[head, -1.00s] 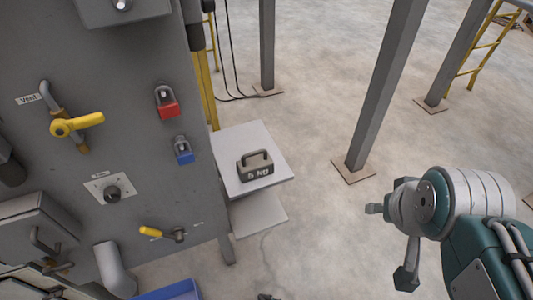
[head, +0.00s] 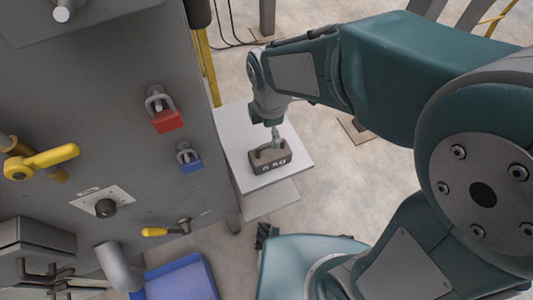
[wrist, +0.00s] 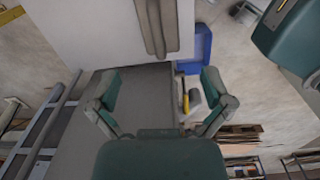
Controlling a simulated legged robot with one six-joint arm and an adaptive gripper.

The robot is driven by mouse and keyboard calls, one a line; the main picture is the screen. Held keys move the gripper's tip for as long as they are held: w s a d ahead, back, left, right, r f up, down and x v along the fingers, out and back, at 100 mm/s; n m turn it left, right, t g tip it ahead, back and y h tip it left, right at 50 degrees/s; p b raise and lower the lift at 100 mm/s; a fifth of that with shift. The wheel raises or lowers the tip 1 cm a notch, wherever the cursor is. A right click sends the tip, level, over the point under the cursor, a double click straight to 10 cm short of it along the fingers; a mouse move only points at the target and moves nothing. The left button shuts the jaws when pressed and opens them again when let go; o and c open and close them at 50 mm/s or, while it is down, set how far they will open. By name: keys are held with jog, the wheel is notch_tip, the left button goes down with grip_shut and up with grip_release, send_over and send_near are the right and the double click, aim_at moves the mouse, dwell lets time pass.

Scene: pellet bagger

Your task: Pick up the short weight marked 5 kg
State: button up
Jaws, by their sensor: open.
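The short grey-brown weight (head: 272,163) with a loop handle stands on the white shelf (head: 297,163) beside the machine. In the wrist view the weight (wrist: 157,28) shows at the top middle, partly cut off by the frame edge. There the two fingers of my gripper (wrist: 160,78) are spread wide, with nothing held between them.
The grey machine panel (head: 115,150) stands close left of the shelf, with a red padlock (head: 166,120), a blue padlock (head: 190,162) and yellow-handled valves. A blue bin (head: 180,279) sits below. Open concrete floor (head: 320,125) lies right of the shelf.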

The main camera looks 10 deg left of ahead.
jog(key=shift+w+a+f+n, duration=0.1)
jog(key=shift+a+f+n, duration=0.35)
jog(key=shift+a, duration=0.1)
send_over(269, 151)
jog(key=d, duration=0.1)
jog(key=f, duration=0.4)
jog(key=shift+s+d+f, duration=0.1)
jog(key=shift+s+d, duration=0.1)
jog(key=shift+s, duration=0.2)
jog(key=f, duration=0.2)
jog(key=a+f, duration=0.1)
jog(key=f, duration=0.3)
jog(key=shift+w+a, duration=0.25)
jog(key=shift+w, duration=0.1)
jog(key=shift+d+f, duration=0.2)
jog(key=shift+d, duration=0.3)
jog(key=shift+a, duration=0.45)
jog(key=c, duration=1.1)
